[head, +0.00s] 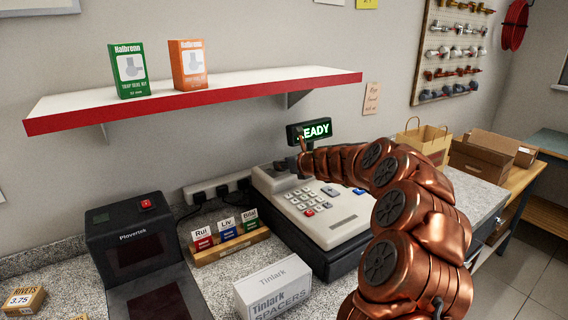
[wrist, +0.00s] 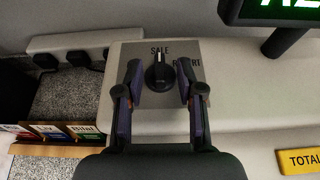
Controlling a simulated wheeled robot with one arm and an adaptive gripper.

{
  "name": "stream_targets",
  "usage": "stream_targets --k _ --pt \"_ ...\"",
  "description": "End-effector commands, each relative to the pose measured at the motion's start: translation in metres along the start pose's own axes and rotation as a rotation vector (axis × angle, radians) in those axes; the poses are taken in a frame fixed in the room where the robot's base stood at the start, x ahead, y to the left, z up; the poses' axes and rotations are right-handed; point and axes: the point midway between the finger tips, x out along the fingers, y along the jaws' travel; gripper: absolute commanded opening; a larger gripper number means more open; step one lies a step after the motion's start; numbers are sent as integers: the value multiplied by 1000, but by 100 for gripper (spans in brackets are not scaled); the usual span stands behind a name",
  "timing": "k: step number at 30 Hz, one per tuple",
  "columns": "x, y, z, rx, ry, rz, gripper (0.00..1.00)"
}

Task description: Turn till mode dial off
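The till (head: 325,205) is a cream cash register with a keypad, standing on the counter. Its green display (head: 316,131) shows part of a word, "EADY", with the start hidden behind my arm. In the wrist view the black mode dial (wrist: 159,74) sits on a grey plate (wrist: 190,55) marked "SALE" above it; a label to the right is partly hidden by a finger. The dial's pointer is up, toward "SALE". My gripper (wrist: 160,92) is open, one finger on each side of the dial, with gaps visible. In the head view my gripper (head: 290,163) is at the till's back left.
A red-edged shelf (head: 200,98) with two boxes hangs above. A power strip (head: 215,188), a card holder (head: 230,248) and a white spacers box (head: 272,288) stand left of the till. A dark Plovertek machine (head: 130,235) is further left. A paper bag (head: 425,142) stands behind right.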

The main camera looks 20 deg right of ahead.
Motion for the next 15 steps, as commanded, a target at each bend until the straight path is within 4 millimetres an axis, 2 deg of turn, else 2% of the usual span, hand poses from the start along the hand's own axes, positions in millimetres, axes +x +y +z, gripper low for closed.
stream_targets --k 11,15 --pt "4 0 -1 0 1 0 38" --pt "4 0 -1 0 1 0 25"
